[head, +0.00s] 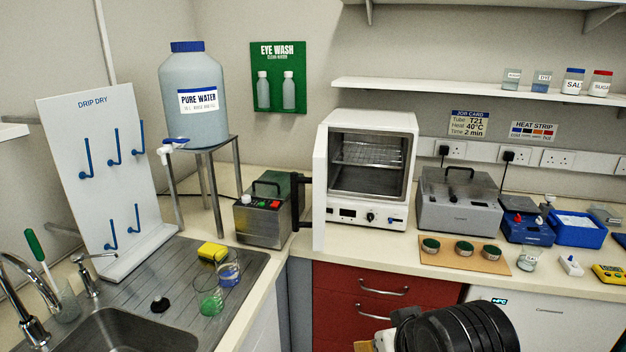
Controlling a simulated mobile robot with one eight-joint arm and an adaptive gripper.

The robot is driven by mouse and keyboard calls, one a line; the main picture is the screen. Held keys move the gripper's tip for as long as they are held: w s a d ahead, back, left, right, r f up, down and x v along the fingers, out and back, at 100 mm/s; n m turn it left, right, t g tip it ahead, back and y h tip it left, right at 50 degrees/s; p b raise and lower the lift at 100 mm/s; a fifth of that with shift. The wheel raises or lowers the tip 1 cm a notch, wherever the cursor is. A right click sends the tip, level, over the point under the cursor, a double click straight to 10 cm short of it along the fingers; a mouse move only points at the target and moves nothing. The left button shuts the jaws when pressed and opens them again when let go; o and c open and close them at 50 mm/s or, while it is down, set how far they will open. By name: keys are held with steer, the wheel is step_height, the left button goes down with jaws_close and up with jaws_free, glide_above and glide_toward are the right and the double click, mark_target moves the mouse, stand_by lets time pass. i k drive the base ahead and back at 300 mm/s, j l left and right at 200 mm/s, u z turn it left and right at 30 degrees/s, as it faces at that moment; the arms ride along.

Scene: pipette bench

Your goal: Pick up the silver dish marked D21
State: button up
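I cannot make out a silver dish marked D21 in the head view. Three small round pots with dark green tops (464,248) stand on a tan board (490,266) on the right counter; any marks on them are too small to read. A small grey item (604,214) lies at the far right behind the blue tray, too small to identify. A black, rounded part of my arm shows at the bottom edge, in front of the red drawers. My gripper's fingers are not visible.
A white oven (368,222) with its door swung open stands on the counter, beside a grey lidded box (458,203). A blue tray (577,236), a glass jar (527,259) and a yellow device (609,274) crowd the right. A sink (130,330) is at left.

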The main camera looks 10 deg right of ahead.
mark_target(492, 252)
steer(key=i+j+z, duration=0.2)
steer(key=j, duration=0.2)
steer(key=j+z, duration=0.15)
steer(key=j, duration=0.25)
steer(key=z, duration=1.3)
steer(key=i+j, duration=0.05)
steer(key=j, duration=0.05)
